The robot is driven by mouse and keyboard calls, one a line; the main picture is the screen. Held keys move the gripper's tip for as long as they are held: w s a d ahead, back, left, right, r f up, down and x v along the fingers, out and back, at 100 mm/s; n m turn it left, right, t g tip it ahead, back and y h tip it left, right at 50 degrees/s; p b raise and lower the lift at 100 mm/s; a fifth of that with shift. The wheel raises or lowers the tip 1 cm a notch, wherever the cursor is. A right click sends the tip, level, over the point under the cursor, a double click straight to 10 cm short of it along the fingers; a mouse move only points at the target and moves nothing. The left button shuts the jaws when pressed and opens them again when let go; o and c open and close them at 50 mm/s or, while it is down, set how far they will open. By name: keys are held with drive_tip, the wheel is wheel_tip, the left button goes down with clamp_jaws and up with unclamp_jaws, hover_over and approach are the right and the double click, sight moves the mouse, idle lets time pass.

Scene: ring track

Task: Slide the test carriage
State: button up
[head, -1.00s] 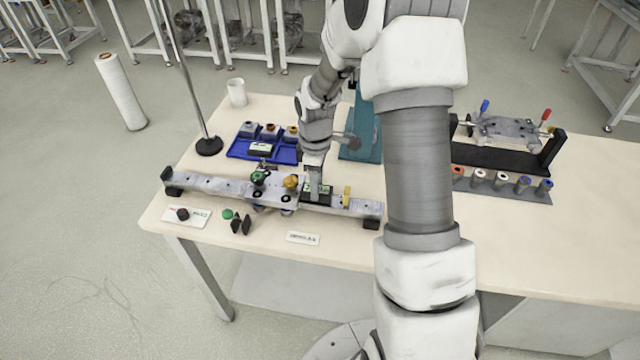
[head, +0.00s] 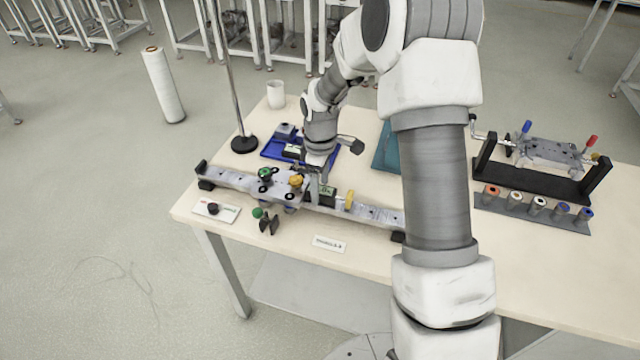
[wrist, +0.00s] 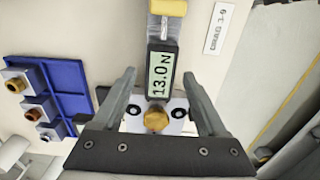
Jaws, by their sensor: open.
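The test carriage (head: 279,184) is a pale plate on a grey rail (head: 232,181) at the table's front left. Finger contact with the carriage plate cannot be told.
A blue tray (wrist: 57,85) with fittings lies behind the rail. A stand with a black base (head: 244,144) and a white cup (head: 276,94) are at the back left. A small label (head: 329,243) lies in front. A black fixture (head: 535,173) stands at right.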

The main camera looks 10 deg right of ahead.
wheel_tip(320, 180, up, 17)
drive_tip(key=p, duration=0.1)
drive_tip(key=shift+r, duration=0.2)
idle(0.6)
drive_tip(key=s+d+r+m+t, duration=0.1)
drive_tip(key=s+r+m+t, duration=0.2)
drive_tip(key=s+r+m, duration=0.6)
drive_tip(key=s+m+t, duration=0.2)
drive_tip(key=s+m, duration=0.1)
drive_tip(key=s, duration=1.4)
drive_tip(key=shift+d+r+t, duration=0.25)
drive_tip(key=shift+d+t, duration=0.05)
drive_tip(key=shift+d, duration=0.15)
drive_tip(key=shift+s, duration=0.1)
idle(0.6)
